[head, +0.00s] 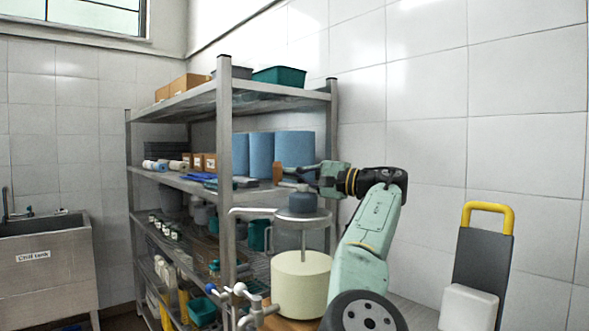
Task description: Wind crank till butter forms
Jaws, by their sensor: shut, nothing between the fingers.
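The churn has a cream-coloured drum (300,285) on a wooden surface at the lower middle. A vertical rod rises from it to a round grey head (302,203). A small brown upright piece, seemingly the crank handle (277,174), shows above and left of the head. My gripper (292,174) reaches in from the right, above the head, with its tips close to the brown piece. It is shut with nothing held. I cannot tell whether it touches the handle. The inside of the drum is hidden, and no butter is visible.
A metal shelf rack (226,150) with blue rolls (293,148) and boxes stands behind the churn. White pipe fittings (240,290) sit at its lower left. A sink (45,260) is far left. A dark panel with a yellow handle (485,255) stands at the right.

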